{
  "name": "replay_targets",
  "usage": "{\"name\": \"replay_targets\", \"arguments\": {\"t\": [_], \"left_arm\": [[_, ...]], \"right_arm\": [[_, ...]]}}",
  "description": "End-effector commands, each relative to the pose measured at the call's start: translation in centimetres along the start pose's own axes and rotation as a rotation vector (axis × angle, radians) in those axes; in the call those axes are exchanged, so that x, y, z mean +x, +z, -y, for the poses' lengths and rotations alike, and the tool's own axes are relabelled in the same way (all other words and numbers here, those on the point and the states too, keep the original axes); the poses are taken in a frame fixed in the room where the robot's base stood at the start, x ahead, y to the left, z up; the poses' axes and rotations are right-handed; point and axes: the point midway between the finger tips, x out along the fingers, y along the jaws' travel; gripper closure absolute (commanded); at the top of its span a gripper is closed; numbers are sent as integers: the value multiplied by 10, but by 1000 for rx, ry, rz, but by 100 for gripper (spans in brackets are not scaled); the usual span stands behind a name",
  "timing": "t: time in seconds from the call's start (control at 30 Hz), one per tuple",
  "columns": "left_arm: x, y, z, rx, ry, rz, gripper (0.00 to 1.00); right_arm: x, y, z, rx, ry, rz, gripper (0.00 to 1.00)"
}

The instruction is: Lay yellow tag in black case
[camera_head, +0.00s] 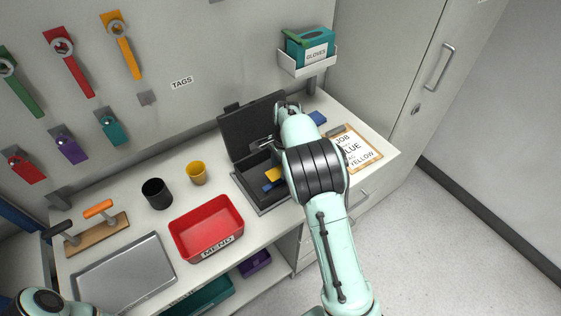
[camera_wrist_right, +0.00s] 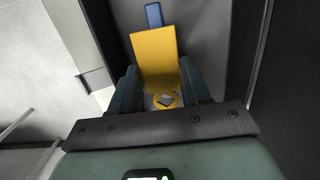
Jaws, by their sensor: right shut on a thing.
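The black case (camera_head: 240,178) lies open on the counter, its lid (camera_head: 243,128) raised at the back. The yellow tag (camera_head: 272,174) shows low over the case interior beside my right arm. In the right wrist view the yellow tag (camera_wrist_right: 154,55) sits between the fingers of my right gripper (camera_wrist_right: 160,82), which is shut on it; its ring end is nearest the wrist. A blue piece (camera_wrist_right: 153,14) shows past the tag's far end. Whether the tag touches the case floor I cannot tell. My right arm hides the case's right part. My left gripper is out of view.
A yellow cup (camera_head: 196,173), a black cup (camera_head: 156,194), a red bin (camera_head: 205,226) and a metal tray (camera_head: 125,278) stand left of the case. A clipboard (camera_head: 360,148) lies to the right. Several coloured tags hang on the wall panel. A glove box (camera_head: 308,48) sits on a bracket above.

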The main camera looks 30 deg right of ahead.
Motion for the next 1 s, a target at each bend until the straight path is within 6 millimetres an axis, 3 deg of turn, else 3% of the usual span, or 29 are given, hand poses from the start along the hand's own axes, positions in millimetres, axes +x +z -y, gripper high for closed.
{"name": "replay_targets", "arguments": {"t": [0.5,1.0], "left_arm": [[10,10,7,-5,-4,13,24],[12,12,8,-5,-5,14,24]], "right_arm": [[40,-3,0,-1,1,1,75],[47,-4,0,0,0,1,75]]}}
